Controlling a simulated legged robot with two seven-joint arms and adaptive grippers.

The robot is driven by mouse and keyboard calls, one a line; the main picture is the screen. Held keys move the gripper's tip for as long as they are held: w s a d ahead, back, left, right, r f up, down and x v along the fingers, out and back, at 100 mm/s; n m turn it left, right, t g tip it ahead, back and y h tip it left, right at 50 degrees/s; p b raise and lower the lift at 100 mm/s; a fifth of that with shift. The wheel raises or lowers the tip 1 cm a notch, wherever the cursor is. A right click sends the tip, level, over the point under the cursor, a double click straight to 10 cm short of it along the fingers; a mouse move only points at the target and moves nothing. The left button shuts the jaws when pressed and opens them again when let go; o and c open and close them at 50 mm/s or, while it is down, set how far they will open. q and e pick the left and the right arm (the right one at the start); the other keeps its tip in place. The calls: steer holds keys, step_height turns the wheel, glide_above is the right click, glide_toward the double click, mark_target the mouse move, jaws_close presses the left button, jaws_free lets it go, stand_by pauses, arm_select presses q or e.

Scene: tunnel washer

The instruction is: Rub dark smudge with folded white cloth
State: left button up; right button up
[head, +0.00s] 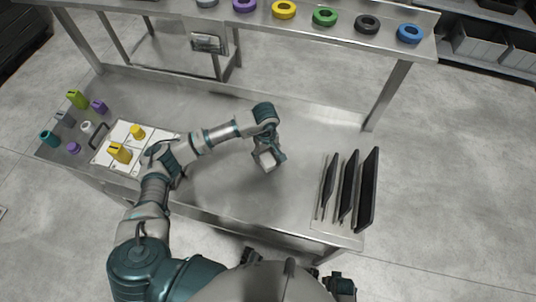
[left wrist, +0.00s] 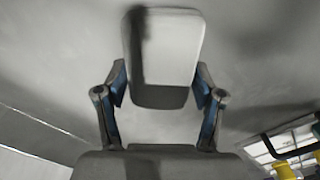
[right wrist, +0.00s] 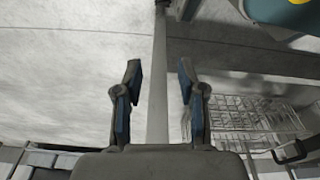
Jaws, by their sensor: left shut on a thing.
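The folded white cloth (head: 266,161) is a small pale block at the end of my left gripper (head: 268,153), over the middle of the steel worktop (head: 215,180). In the left wrist view the cloth (left wrist: 170,55) sits between the fingertips of my left gripper (left wrist: 162,88), which are shut on its sides. A dark shadow band falls across it. I cannot tell whether the cloth touches the worktop. I cannot make out the dark smudge for certain; it may be hidden under the cloth or arm. My right gripper (right wrist: 158,85) is open and empty, off the worktop.
A rack of dark upright plates (head: 347,188) stands at the worktop's right end. A white board (head: 128,148) with yellow pieces (head: 119,152) lies at the left, beside several coloured parts. Coloured rings (head: 325,16) line the upper shelf. The worktop between is clear.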

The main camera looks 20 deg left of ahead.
arm_select(q)
steer(key=shift+s+r, duration=0.1)
steer(key=shift+r, duration=0.6)
steer(key=shift+s+r, duration=0.15)
steer(key=shift+r, duration=0.2)
steer(key=shift+d+r+p, duration=0.45)
steer(key=shift+r+p, duration=0.2)
steer(key=shift+r, duration=0.15)
steer(key=shift+r+p, duration=0.3)
steer(key=shift+r, duration=0.25)
steer(key=shift+a+r+p, duration=0.25)
steer(key=shift+r+p, duration=0.05)
steer(key=shift+r, duration=0.25)
steer(key=shift+a+r+p, duration=0.2)
steer(key=shift+r+p, duration=0.05)
steer(key=shift+r, duration=0.3)
steer(key=shift+d+r, duration=0.1)
steer(key=shift+d, duration=0.25)
arm_select(e)
steer(key=s+f, duration=0.6)
steer(key=shift+d+f, duration=0.2)
steer(key=shift+d, duration=0.1)
arm_select(q)
steer(key=shift+d, duration=0.1)
arm_select(e)
steer(key=shift+w, duration=0.1)
arm_select(q)
steer(key=shift+a, duration=0.3)
arm_select(e)
steer(key=shift+a, duration=0.15)
